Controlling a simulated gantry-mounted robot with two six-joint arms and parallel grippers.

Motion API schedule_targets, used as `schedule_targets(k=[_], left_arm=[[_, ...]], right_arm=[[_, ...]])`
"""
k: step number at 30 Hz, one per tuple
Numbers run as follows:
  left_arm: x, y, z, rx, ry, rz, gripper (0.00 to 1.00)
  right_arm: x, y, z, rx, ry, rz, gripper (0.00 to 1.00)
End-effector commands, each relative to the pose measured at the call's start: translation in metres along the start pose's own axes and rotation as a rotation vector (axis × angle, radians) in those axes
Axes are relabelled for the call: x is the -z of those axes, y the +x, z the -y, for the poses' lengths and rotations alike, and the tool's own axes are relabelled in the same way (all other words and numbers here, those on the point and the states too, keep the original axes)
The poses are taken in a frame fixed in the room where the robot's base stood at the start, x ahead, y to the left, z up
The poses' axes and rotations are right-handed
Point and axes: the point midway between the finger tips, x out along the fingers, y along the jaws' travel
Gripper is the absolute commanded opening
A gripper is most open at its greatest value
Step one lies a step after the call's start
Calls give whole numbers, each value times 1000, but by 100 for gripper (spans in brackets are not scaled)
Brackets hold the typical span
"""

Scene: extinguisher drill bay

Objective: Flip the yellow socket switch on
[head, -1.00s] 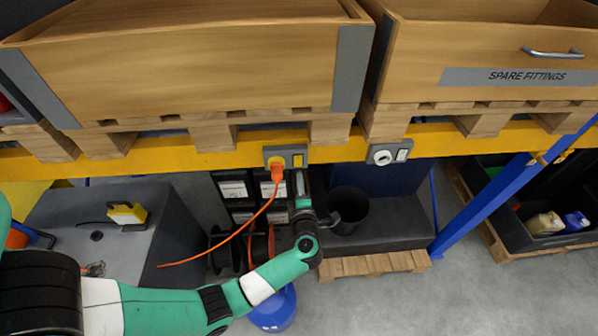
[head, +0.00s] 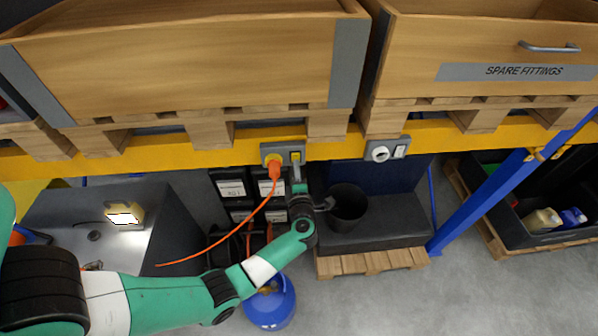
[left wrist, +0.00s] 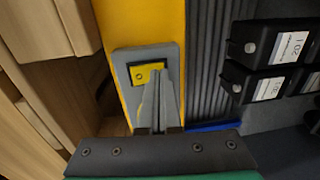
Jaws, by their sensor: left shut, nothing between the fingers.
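The grey socket plate (head: 283,147) is on the yellow beam, with an orange plug (head: 274,169) in its left half. Its yellow switch (head: 296,157) is in the right half. In the left wrist view the yellow switch (left wrist: 140,75) sits in a dark frame on the grey plate (left wrist: 127,98). My left gripper (head: 297,176) is shut and empty, its tips at the switch and covering part of it. The closed fingers also show in the left wrist view (left wrist: 157,85); I cannot tell whether they touch the switch. The yellow work lamp (head: 122,212) at the left is glowing. My right gripper is out of view.
A second grey socket (head: 386,149) with a white face is on the beam to the right. Wooden crates (head: 190,65) stand on pallets above the beam. An orange cable (head: 225,240) hangs from the plug. A black bucket (head: 348,205) and blue gas bottle (head: 270,305) stand below.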

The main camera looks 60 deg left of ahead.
Motion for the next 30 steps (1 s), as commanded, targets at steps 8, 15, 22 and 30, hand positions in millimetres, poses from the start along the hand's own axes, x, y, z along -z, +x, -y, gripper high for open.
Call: schedule_targets(k=[8,15,22,30], left_arm=[[0,-21,4,1,3,2,0],[0,-74,20,0,1,6,0],[0,-114,28,0,1,2,0],[1,-125,30,0,0,-1,0]], right_arm=[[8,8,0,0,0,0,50],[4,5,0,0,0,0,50],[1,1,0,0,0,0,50],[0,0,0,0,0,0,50]])
